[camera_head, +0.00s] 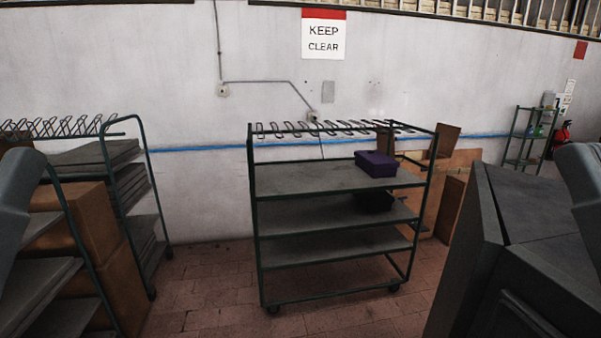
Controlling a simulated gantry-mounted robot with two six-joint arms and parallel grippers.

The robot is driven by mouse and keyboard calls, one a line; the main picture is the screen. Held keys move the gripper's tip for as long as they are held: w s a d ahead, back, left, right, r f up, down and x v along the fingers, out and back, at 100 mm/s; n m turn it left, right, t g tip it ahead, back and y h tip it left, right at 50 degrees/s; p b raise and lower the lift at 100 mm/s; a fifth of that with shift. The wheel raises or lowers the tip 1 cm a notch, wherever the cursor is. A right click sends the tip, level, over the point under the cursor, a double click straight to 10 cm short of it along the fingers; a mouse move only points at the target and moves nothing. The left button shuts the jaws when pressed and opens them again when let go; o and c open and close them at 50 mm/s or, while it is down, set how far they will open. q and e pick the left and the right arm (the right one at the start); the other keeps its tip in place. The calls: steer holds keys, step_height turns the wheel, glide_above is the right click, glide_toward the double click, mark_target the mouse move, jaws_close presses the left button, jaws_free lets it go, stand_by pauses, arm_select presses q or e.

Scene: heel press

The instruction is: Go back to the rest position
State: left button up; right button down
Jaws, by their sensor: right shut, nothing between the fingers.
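Part of my left arm (20,195) shows at the left edge, and part of my right arm (585,185) shows at the right edge. Both are smooth, grey-blue and cut off by the frame. No fingers of either gripper can be seen. Neither visible arm part holds anything. The part of my right arm stands in front of a dark grey machine body (540,210) at the lower right. The part of my left arm is in front of a rack with brown boxes.
A green-framed wheeled rack (252,215) stands mid-view, with a purple box (377,163) on its top shelf. Another rack (147,180) at left has grey boards and brown boxes (88,215). Brick floor (205,290) is clear between them. A small shelf (522,150) stands far right.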

step_height(320, 180, up, 31)
steer(key=p, duration=2.8)
